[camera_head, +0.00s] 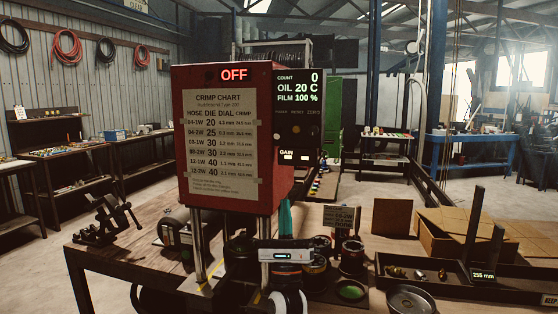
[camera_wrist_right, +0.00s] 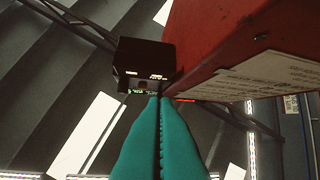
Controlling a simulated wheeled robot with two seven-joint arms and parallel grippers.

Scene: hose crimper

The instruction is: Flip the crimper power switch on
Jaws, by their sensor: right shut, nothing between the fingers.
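The crimper (camera_head: 228,80) is a red box on metal posts on the bench, with a lit red OFF sign (camera_head: 234,75) at its top. A dark control panel (camera_head: 312,140) on its right side shows count 0, oil 20 C and film 100 %. I cannot make out the power switch clearly. My right gripper (camera_head: 285,204) is below the panel, teal fingers pointing up, shut and empty. In the right wrist view the closed fingertips (camera_wrist_right: 158,97) appear just below the dark panel box (camera_wrist_right: 146,62), beside the red housing (camera_wrist_right: 235,45); contact cannot be told. My left gripper is not in view.
A crimp chart (camera_head: 220,140) covers the crimper's front. A vise (camera_head: 107,220) stands on the bench at left. Dies and cups (camera_head: 350,257) stand right of the crimper. A dark tray (camera_head: 460,283) with fittings and cardboard boxes (camera_head: 465,235) fill the right side.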

